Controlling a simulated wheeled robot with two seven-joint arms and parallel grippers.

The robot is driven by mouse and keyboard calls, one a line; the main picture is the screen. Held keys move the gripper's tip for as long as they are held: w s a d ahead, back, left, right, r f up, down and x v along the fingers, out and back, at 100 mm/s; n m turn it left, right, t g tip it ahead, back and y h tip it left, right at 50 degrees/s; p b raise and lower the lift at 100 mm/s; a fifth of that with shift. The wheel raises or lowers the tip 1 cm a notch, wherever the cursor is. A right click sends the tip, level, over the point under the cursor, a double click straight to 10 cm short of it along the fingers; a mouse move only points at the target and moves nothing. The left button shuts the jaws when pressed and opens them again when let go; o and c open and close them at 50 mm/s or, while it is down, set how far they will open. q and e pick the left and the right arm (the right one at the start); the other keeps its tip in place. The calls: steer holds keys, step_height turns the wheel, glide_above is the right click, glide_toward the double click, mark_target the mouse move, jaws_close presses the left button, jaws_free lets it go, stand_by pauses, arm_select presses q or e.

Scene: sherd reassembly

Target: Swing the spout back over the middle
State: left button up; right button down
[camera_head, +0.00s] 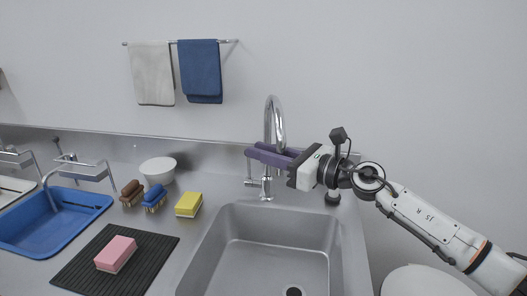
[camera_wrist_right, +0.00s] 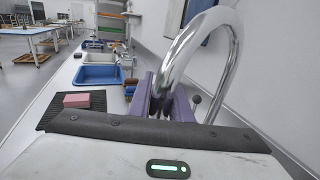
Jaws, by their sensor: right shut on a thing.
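The chrome spout (camera_head: 273,108) is a tall gooseneck faucet behind the steel sink (camera_head: 215,238). My right gripper (camera_head: 262,152) reaches in from the right with its purple fingers shut on the spout's upright part, above the faucet base. In the right wrist view the spout (camera_wrist_right: 192,45) arches up between the purple fingers (camera_wrist_right: 162,100). In the head view the arch looks narrow, and its free end hangs near the upright. My left gripper is not in view.
A yellow sponge (camera_head: 188,205), a blue brush (camera_head: 154,197), a brown brush (camera_head: 131,192) and a white bowl (camera_head: 158,170) stand left of the sink. A pink sponge (camera_head: 115,254) lies on a black mat (camera_head: 75,279). A blue basin (camera_head: 50,228) is at far left. Towels (camera_head: 200,70) hang behind.

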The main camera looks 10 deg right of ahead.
steer(key=shift+w+d+r+t, duration=0.3)
steer(key=shift+w+d+r, duration=0.2)
steer(key=shift+d, duration=0.15)
steer(key=c, duration=1.9)
jaws_free()
steer(key=shift+o, duration=1.4)
steer(key=shift+w+a+f, duration=0.1)
steer(key=shift+w+f, duration=0.1)
steer(key=shift+f, duration=0.1)
arm_select(q)
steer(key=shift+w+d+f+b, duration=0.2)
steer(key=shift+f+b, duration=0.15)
steer(key=shift+b, duration=0.15)
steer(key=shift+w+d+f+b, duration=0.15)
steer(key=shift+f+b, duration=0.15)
steer(key=shift+b, duration=0.2)
arm_select(e)
steer(key=v, duration=1)
steer(key=shift+s, duration=0.25)
steer(key=shift+r, duration=0.15)
